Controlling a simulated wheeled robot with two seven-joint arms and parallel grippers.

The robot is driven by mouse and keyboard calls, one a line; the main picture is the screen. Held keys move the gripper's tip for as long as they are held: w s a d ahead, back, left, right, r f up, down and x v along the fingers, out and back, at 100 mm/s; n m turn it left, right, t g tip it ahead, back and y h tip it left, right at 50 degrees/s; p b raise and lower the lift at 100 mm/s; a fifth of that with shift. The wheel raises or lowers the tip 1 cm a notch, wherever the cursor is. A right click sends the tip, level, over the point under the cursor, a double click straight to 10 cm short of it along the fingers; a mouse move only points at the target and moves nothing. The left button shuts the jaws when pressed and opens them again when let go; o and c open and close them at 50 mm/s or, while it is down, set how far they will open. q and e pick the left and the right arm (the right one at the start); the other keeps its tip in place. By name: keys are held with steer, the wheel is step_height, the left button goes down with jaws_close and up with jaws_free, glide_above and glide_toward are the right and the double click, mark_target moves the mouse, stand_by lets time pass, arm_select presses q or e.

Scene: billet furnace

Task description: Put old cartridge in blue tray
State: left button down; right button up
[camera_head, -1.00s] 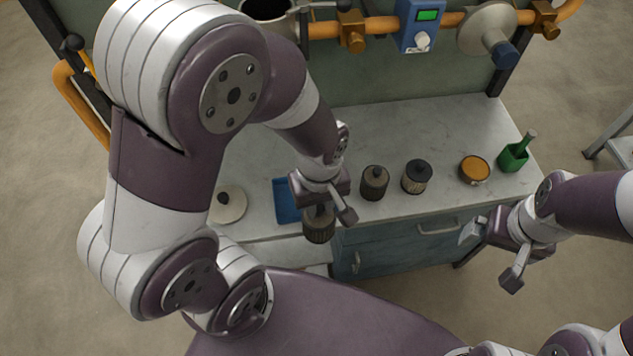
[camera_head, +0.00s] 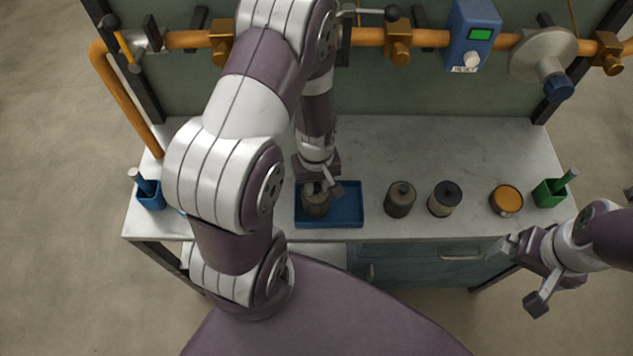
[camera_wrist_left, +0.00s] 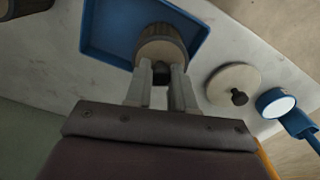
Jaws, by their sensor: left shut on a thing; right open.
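The blue tray (camera_head: 346,212) lies on the bench near its front edge. My left gripper (camera_head: 319,184) is over the left part of the tray, shut on the top knob of a dark ribbed cartridge (camera_head: 316,204). The left wrist view shows the fingers (camera_wrist_left: 161,82) on either side of the knob, with the cartridge (camera_wrist_left: 160,46) inside the outline of the tray (camera_wrist_left: 100,48). I cannot tell whether the cartridge touches the tray floor. My right gripper (camera_head: 522,277) is open and empty in front of the bench at the right.
Two similar cartridges (camera_head: 400,199) (camera_head: 445,198) stand right of the tray, then an orange-topped tin (camera_head: 506,200) and a green cup (camera_head: 549,193). A blue cup (camera_head: 150,196) stands at the far left. A round lid (camera_wrist_left: 234,86) lies near the tray. Pipes (camera_head: 430,40) run behind.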

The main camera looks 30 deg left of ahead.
arm_select(q)
steer(key=shift+w+f, duration=0.1)
steer(key=shift+f, duration=0.2)
steer(key=c, duration=1)
jaws_free()
steer(key=shift+o, duration=0.2)
steer(key=s+d+r+m, duration=0.1)
steer(key=r+m, duration=0.3)
steer(key=r, duration=0.4)
steer(key=s+d+r+m+t, duration=0.1)
steer(key=d+r+m, duration=0.3)
steer(key=r, duration=0.4)
steer(key=shift+s+r+m+p, duration=0.15)
steer(key=shift+s+m+p, duration=0.25)
steer(key=shift+m, duration=0.4)
